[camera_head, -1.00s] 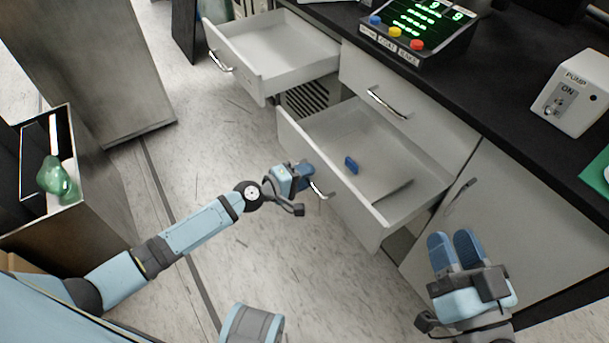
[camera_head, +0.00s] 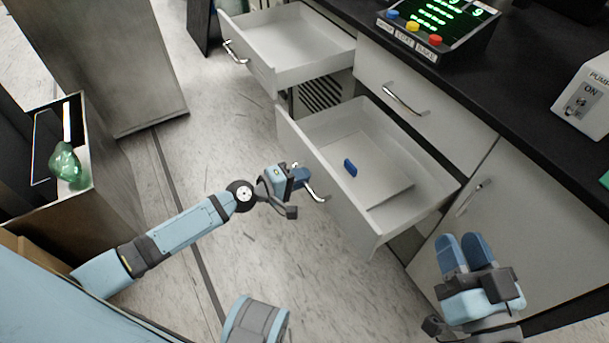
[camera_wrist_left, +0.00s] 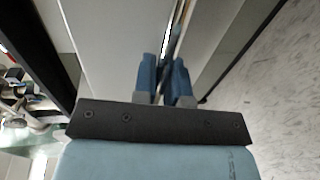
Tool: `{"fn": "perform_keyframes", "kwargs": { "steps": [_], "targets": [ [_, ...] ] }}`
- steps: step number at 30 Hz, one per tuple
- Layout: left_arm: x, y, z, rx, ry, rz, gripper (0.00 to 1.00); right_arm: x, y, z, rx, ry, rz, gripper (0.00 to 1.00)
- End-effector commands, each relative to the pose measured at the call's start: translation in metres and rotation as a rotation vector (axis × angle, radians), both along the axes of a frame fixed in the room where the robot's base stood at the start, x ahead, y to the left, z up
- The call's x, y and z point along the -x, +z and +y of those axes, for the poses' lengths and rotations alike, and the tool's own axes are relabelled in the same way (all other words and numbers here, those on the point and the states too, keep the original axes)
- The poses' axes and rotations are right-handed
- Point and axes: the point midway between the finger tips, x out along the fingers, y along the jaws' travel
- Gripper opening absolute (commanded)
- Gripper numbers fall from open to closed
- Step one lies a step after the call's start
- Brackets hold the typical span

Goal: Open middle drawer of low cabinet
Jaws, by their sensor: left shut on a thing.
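The low cabinet's drawer (camera_head: 413,200) in the middle of the head view stands pulled out, its inside open to view.
Another drawer (camera_head: 295,45) stands open at the back left. A closed drawer (camera_head: 415,108) is above the open one. A control panel (camera_head: 430,25) and a pump box (camera_head: 588,98) sit on the black counter. A bin (camera_head: 105,170) with a green bottle (camera_head: 68,165) is at left.

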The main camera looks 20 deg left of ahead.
Motion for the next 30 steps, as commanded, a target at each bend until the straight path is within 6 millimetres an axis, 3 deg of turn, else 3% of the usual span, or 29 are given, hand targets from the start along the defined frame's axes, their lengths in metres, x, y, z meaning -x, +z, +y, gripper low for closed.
{"fn": "perform_keyframes", "kwargs": {
  "steps": [1,2,4,5,17,30],
  "targets": [
    [0.0,0.0,0.0,0.0,0.001,0.0,0.0,0.0,0.0,0.0,0.001,0.0,0.0,0.38],
    [0.0,0.0,0.0,0.0,0.001,0.0,0.19,0.0,0.0,0.0,0.001,0.0,0.0,0.38],
    [0.0,0.0,0.0,0.0,0.001,0.0,0.35,0.001,-0.001,0.0,0.001,0.0,0.0,0.38],
    [0.0,0.0,0.0,0.0,0.001,0.0,0.37,0.001,-0.001,0.0,0.0,0.0,-0.001,0.38],
    [0.008,0.001,0.007,-0.002,0.001,0.001,0.37,0.002,-0.002,0.0,-0.004,-0.003,0.003,0.38],
    [0.082,0.019,0.063,-0.001,0.001,0.002,0.37,0.002,-0.02,0.002,0.012,0.009,0.05,0.38]
  ]
}}
